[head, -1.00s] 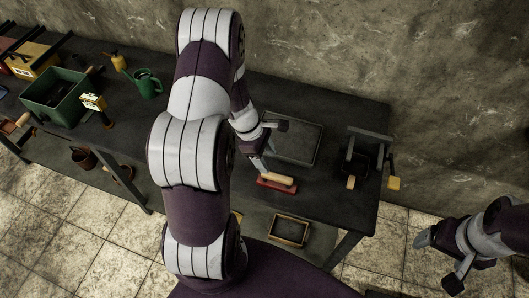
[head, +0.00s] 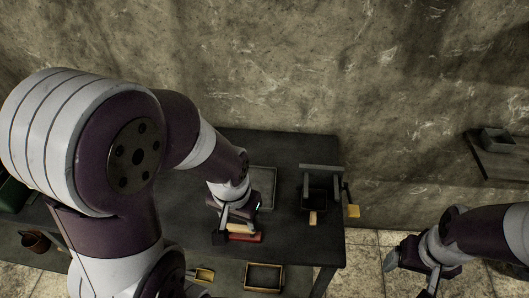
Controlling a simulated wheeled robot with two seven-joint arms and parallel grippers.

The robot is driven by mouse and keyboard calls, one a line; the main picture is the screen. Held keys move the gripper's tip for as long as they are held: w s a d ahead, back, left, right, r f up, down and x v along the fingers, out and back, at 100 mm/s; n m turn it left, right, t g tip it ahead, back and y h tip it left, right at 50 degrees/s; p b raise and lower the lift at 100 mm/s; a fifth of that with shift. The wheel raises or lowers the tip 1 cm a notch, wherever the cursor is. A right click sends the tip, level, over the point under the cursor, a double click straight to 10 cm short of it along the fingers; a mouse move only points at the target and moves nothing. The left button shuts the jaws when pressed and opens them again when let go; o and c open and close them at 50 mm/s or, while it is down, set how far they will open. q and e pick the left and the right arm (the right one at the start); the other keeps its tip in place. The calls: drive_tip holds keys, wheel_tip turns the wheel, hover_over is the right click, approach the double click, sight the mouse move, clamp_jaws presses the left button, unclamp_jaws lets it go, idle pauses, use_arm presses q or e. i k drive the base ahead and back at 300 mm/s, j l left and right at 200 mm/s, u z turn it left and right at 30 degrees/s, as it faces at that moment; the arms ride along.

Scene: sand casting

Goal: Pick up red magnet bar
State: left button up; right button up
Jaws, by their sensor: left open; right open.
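The red magnet bar (head: 246,238) lies on the dark table near its front edge, with a pale wooden handle (head: 240,228) on top. My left gripper (head: 226,228) is open and over the left end of the bar, hiding part of it. I cannot tell whether its fingers touch the bar. My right gripper (head: 411,272) is open and empty, off to the right of the table and away from everything.
A shallow grey tray (head: 265,184) lies behind the bar. A framed box (head: 264,277) sits on the lower shelf.

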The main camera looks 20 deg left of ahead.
sight(240, 232)
drive_tip(key=i+j+u, duration=0.15)
drive_tip(key=u, duration=0.9)
